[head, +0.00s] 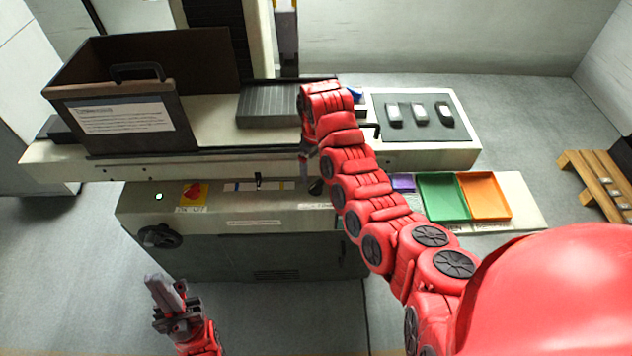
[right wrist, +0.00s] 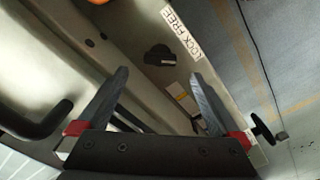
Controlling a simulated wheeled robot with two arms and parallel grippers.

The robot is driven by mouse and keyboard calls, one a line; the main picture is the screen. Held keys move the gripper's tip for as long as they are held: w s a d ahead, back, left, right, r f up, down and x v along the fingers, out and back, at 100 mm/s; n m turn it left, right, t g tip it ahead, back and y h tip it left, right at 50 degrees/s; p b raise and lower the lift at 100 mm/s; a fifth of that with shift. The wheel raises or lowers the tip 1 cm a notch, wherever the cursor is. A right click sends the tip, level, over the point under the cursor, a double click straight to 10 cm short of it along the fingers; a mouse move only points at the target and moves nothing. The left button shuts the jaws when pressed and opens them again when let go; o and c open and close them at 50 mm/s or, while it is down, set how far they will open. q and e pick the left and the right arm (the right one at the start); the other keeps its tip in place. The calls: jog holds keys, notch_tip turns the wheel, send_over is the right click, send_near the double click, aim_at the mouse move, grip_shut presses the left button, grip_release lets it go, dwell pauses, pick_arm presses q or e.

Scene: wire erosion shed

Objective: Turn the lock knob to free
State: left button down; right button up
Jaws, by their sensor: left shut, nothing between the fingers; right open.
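The lock knob is a dark knob (right wrist: 160,55) with a small orange mark, in the right wrist view. Beside it is a white label (right wrist: 181,32) reading LOCK FREE. I cannot tell clearly which word the knob points at. In the head view the dark knob (head: 317,187) shows on the machine's front panel, partly beside my right arm. My right gripper (head: 306,170) is open, pointing down near the knob. In the right wrist view its fingers (right wrist: 160,82) are apart with the knob beyond them, not visibly touched. My left gripper (head: 163,292) is shut and empty, low at the left.
The front panel also has a red switch (head: 194,191), a slider (head: 258,182) and a handwheel (head: 160,236). A dark box (head: 120,125) stands on the bed above. Green (head: 441,206) and orange trays (head: 486,206) lie right. A black handle (right wrist: 38,122) shows in the wrist view.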

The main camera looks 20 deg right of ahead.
aim_at(316, 184)
jog(key=shift+f+p, duration=0.55)
jog(key=shift+f, duration=2.65)
jog(key=shift+c, duration=0.3)
jog(key=c, duration=1.3)
